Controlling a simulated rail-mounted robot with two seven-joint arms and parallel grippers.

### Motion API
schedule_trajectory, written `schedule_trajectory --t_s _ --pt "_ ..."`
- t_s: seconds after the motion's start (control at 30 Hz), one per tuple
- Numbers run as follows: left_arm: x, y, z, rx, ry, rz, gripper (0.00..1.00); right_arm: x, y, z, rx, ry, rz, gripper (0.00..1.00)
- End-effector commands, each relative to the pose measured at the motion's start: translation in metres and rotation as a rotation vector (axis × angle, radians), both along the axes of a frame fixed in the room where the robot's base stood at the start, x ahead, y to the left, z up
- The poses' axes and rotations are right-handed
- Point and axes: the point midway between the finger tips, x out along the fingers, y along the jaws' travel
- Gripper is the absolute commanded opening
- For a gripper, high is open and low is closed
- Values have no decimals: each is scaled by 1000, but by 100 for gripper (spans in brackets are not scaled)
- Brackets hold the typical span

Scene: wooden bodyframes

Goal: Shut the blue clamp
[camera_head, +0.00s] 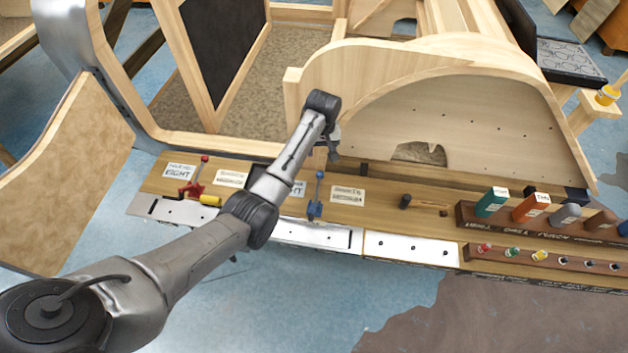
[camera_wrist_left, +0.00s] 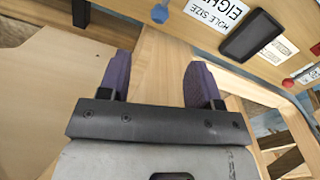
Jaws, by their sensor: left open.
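The blue clamp (camera_head: 315,208) stands on the wooden ledge in the head view, its handle pointing up to a blue knob (camera_head: 320,174). In the left wrist view a small blue knob (camera_wrist_left: 160,13) shows at the top edge, beyond the fingertips; the rest of the clamp is out of that picture. My left gripper (camera_head: 333,152) is above the ledge, close to the clamp's upright handle in the head view. In the left wrist view its two purple-padded fingers (camera_wrist_left: 158,72) are spread, with nothing between them. My right gripper is not in view.
A red clamp (camera_head: 193,188) with a raised handle and a yellow cylinder (camera_head: 210,199) are left along the ledge. The curved wooden bodyframe (camera_head: 470,110) rises behind. A black box (camera_wrist_left: 250,36) lies on the ledge. Racks of coloured pieces (camera_head: 540,222) stand right.

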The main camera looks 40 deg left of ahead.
Motion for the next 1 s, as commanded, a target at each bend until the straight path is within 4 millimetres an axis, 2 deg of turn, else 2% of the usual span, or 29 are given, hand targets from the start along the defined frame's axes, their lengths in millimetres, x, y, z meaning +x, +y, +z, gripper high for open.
schedule_trajectory --t_s 0.17,0.7,1.0 --pt "5 2 -10 -13 8 20 58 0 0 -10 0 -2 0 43" --pt "5 2 -103 -12 7 20 58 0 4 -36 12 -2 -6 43" --pt "5 2 -132 -12 7 20 58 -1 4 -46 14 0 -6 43"
